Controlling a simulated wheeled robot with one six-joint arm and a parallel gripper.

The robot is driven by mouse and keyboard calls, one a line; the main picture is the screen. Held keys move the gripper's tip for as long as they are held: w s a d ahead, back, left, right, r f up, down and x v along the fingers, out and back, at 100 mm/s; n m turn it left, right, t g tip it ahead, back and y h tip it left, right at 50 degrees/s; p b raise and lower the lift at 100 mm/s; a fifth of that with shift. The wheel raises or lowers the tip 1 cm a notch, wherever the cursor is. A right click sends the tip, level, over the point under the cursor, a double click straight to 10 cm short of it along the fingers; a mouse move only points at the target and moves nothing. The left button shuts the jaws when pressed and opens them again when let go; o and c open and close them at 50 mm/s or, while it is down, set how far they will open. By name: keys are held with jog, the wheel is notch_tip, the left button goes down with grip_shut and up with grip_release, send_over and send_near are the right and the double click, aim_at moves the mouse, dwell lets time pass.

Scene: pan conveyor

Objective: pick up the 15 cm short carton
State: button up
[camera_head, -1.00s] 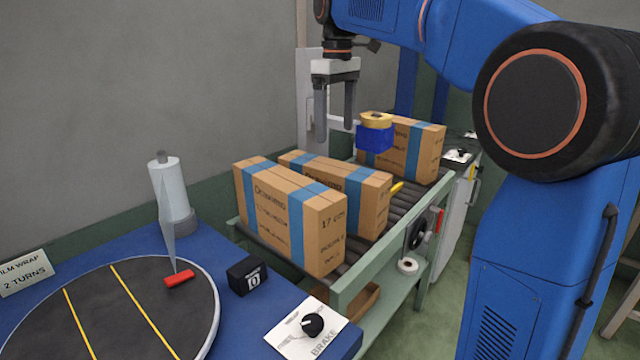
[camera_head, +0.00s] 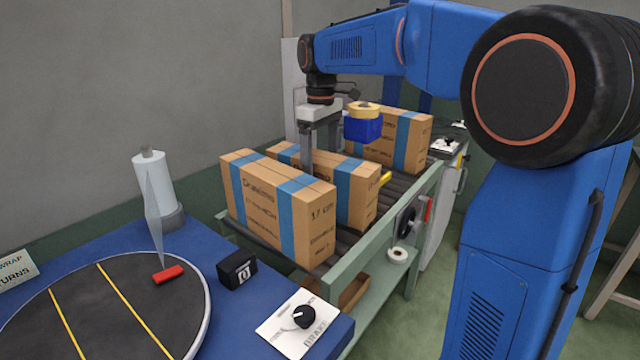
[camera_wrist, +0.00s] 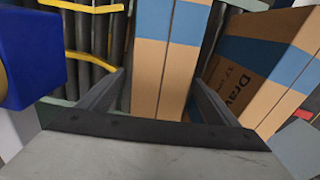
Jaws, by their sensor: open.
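Three brown cartons with blue bands stand on the roller conveyor. The nearest carton (camera_head: 275,215) reads 17 cm; it also shows at the right in the wrist view (camera_wrist: 255,70). A lower, narrow middle carton (camera_head: 357,203) stands behind it; its size print is not legible, but it looks the shortest. A third carton (camera_head: 412,145) stands at the far end. My gripper (camera_head: 320,158) is open, pointing down at the middle carton. In the wrist view the middle carton (camera_wrist: 168,55) lies between the two fingers, nearer the right one. The far fingertip is hidden in the head view.
A blue block with a yellow roll (camera_head: 363,125) is close beside my gripper. The near carton leaves a narrow gap beside the middle one. A turntable (camera_head: 130,310) with a red piece, a film roll (camera_head: 153,180) and a brake knob (camera_head: 303,316) are at front left.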

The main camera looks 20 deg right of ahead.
aim_at(320, 177)
jog(key=shift+f, duration=2.6)
jog(key=shift+c, duration=0.6)
jog(key=c, duration=1.6)
